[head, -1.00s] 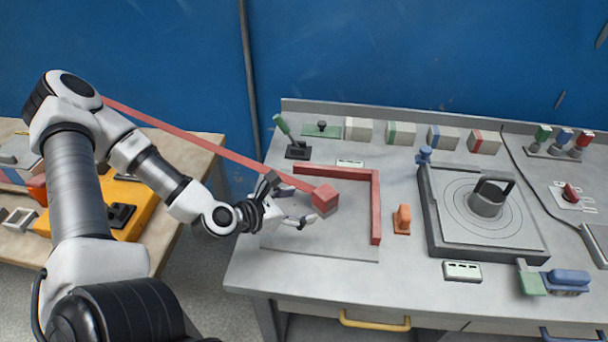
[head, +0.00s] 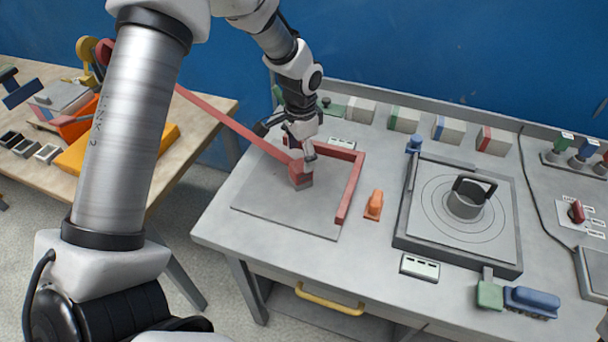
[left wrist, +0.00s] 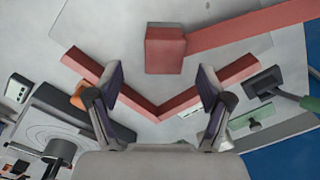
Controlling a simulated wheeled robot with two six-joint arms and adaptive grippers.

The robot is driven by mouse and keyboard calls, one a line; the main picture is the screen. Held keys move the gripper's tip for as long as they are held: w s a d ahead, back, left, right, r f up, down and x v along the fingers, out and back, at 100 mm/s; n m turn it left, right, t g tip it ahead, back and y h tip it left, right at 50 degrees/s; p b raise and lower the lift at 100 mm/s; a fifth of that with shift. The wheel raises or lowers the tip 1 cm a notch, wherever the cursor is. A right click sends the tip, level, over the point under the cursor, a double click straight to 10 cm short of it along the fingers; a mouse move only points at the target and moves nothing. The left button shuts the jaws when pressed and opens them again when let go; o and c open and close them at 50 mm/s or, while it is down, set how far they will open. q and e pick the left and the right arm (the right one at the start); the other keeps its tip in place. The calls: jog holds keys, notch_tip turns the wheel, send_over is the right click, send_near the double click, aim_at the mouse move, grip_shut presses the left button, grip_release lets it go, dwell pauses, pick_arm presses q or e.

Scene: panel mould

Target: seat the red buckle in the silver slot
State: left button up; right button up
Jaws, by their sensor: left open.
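The red buckle (head: 298,172) is a block at the end of a long red strap (head: 228,124), on the grey plate (head: 275,211). A small grey piece (head: 304,184) shows at its base; I cannot tell if this is the silver slot, or whether the buckle sits in it. In the left wrist view the buckle (left wrist: 164,52) lies beyond the fingertips, its strap running right. My right gripper is out of view.
A red L-shaped rail (head: 351,187) borders the plate. An orange piece (head: 374,204) and a grey turntable fixture (head: 457,256) stand to the right. Several blocks line the back edge. The strap slants in from the left bench (head: 215,109) across the gap.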

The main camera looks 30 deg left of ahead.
aim_at(300, 165)
pick_arm(q)
jog(key=shift+s+a+f+p, duration=0.1)
jog(key=shift+a+f+p, duration=0.2)
jog(key=shift+f, duration=0.3)
jog(key=shift+s+a+f+p, duration=0.15)
jog(key=shift+a+f, duration=0.2)
jog(key=shift+f, duration=0.2)
jog(key=f, duration=0.2)
jog(key=w+d+f+p, duration=0.1)
jog(key=f, duration=0.1)
jog(key=shift+d+f, duration=0.1)
jog(key=shift+s+a, duration=0.15)
jog(key=shift+a, duration=0.1)
jog(key=c, duration=0.9)
jog(key=shift+d, duration=0.1)
jog(key=c, duration=0.5)
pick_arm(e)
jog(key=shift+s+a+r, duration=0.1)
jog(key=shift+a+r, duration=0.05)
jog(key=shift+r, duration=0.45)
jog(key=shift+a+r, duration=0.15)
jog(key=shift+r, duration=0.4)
